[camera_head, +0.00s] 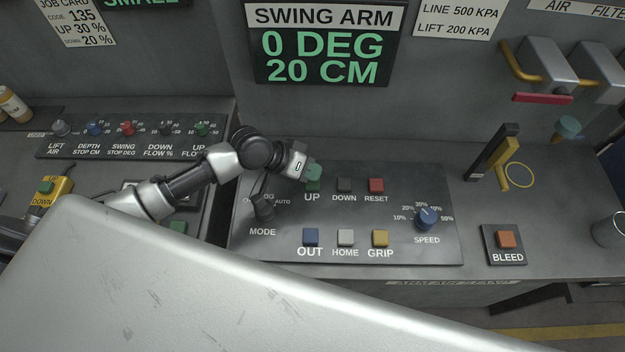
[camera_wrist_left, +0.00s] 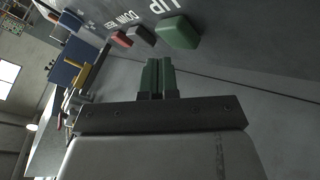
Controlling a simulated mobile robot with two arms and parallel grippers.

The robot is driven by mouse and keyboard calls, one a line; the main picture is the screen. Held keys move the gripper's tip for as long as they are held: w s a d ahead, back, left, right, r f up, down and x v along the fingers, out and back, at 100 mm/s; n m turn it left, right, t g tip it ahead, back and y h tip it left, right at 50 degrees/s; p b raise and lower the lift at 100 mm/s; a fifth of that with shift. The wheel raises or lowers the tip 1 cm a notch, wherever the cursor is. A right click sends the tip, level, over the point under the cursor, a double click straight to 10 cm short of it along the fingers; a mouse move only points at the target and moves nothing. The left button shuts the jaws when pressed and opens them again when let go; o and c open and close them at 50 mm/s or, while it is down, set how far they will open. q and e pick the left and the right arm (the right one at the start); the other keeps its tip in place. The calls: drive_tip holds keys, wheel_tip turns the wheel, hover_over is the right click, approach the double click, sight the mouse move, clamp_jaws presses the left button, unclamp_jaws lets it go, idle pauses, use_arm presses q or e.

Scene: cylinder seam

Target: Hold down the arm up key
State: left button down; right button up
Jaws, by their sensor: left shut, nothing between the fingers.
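The green UP key (camera_head: 313,186) is on the dark swing arm panel (camera_head: 280,180), left of the DOWN key (camera_head: 344,185) and the RESET key (camera_head: 376,185). It also shows in the left wrist view (camera_wrist_left: 177,33). My left gripper (camera_head: 314,172) is over the back edge of the UP key and partly hides it. Its green fingertips (camera_wrist_left: 157,72) are shut and empty. In the left wrist view a gap shows between fingertips and key; I cannot tell the height. The swing arm display (camera_head: 322,45) reads 0 DEG, 20 CM. My right gripper is not in view.
Below are the OUT (camera_head: 311,237), HOME (camera_head: 345,238) and GRIP (camera_head: 380,238) keys. The MODE switch (camera_head: 263,208) stands left of UP, close under my left arm. The SPEED knob (camera_head: 427,219) and BLEED button (camera_head: 506,240) are to the right.

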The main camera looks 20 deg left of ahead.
use_arm(q)
drive_tip(key=shift+f, duration=0.15)
idle(0.6)
drive_tip(key=shift+f, duration=0.25)
drive_tip(key=shift+f+b, duration=0.4)
drive_tip(key=shift+f, duration=0.1)
idle(1.3)
idle(4.6)
drive_tip(key=shift+r+p, duration=0.95)
